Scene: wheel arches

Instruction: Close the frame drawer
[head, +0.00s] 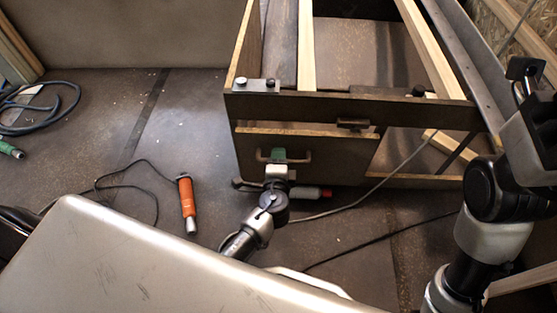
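The frame drawer (335,153) has a dark wooden front with a pale top edge, low in the wooden frame (350,107). A bar handle (304,158) sits on the left part of its front. My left gripper (279,160) is at this handle, with a green part overlapping it. The fingers are too small to show whether they grip the bar. How far out the drawer stands is hard to tell. My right gripper (524,78) is raised at the right edge, and its finger opening is unclear.
An orange-handled tool (187,204) with a black cable lies on the floor left of the drawer. A blue hose (62,112) lies far left. Cables cross the floor at right. The floor left of the frame is mostly clear.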

